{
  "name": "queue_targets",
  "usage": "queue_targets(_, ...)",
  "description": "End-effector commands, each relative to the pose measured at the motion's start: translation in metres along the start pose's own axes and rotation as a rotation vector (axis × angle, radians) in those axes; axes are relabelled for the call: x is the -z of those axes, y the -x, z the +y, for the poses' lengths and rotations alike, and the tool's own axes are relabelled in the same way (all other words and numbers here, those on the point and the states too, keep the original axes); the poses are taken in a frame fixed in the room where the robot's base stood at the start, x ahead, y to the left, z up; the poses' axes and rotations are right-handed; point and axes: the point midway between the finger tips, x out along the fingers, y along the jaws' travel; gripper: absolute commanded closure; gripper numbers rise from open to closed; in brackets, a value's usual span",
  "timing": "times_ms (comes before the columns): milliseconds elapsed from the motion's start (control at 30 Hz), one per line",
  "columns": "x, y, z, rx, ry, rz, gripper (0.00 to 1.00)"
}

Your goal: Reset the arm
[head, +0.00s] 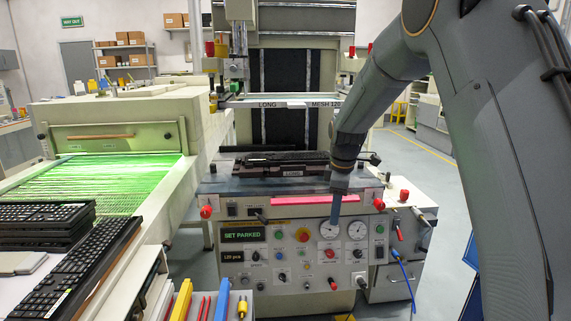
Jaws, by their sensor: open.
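My arm comes in from the upper right and bends down over the printing machine. My gripper (336,222) points downward in front of the machine's control panel (265,262), its tip overlapping a round gauge in the picture. I see it edge-on, so the gap between the fingers is hard to make out. It is open, and nothing shows in it. A dark keyboard (282,160) lies on the machine's bed behind my gripper. The panel's display reads "SET PARKED".
A conveyor dryer (110,180) glowing green stands at the left. Stacked black keyboards (45,215) and another keyboard (80,265) lie in the left foreground. Coloured tools (181,300) stand at the bottom. The screen frame (285,102) is above the bed. Open floor (420,155) shows right.

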Motion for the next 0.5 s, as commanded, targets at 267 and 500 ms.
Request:
queue_targets(267,-0.045,0.016,-0.093,0.041,-0.405,-0.027,0.55)
queue_targets(500,-0.100,0.025,-0.229,0.078,-0.941,-0.083,0.55)
